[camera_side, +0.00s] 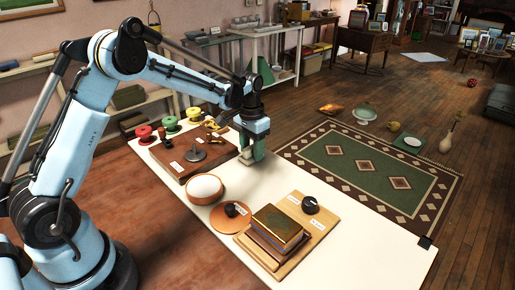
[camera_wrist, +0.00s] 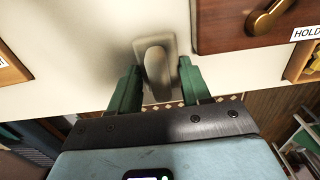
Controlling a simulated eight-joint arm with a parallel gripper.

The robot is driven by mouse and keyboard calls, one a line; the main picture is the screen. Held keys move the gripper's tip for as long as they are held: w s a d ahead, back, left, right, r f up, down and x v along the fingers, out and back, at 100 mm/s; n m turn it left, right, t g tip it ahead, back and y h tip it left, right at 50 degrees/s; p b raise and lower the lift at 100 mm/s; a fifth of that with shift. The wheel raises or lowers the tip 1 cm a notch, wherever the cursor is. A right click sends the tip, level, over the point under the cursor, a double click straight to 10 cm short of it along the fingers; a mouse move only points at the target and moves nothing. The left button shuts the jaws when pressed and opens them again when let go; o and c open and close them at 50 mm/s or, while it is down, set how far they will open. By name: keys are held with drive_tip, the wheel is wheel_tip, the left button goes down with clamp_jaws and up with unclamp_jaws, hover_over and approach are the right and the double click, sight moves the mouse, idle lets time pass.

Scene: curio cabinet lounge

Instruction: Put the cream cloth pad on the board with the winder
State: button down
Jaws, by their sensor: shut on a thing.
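The cream cloth pad (camera_side: 244,158) is at my gripper's tips on the white tabletop, right of the dark brown board; in the wrist view the pad (camera_wrist: 169,44) has a raised grip. My gripper (camera_side: 254,150) points down with green fingers; in the wrist view the gripper (camera_wrist: 160,88) is shut on the pad's grip. The dark brown board (camera_side: 186,174) carries a grey round-based piece (camera_side: 195,153) and a brass handle (camera_side: 214,126), which also shows in the wrist view (camera_wrist: 266,17). A light wood board (camera_side: 292,230) bears a black knob (camera_side: 310,204) and stacked books. I cannot tell which piece is the winder.
A white-topped bowl (camera_side: 205,188) and an orange disc with a black knob (camera_side: 231,216) stand near the table's middle. Bare white tabletop (camera_side: 375,245) lies at the right.

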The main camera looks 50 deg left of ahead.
sight(252, 146)
drive_tip(key=c, duration=0.5)
unclamp_jaws()
wheel_tip(252, 146, up, 12)
drive_tip(key=s+d+r+t, duration=0.4)
drive_tip(key=s+d, duration=0.1)
drive_tip(key=s, duration=0.5)
drive_tip(key=s+d+f+t, duration=0.2)
drive_tip(key=s+f+t, duration=0.1)
drive_tip(key=s, duration=0.6)
drive_tip(key=shift+d+f, duration=0.4)
drive_tip(key=shift+f, duration=0.15)
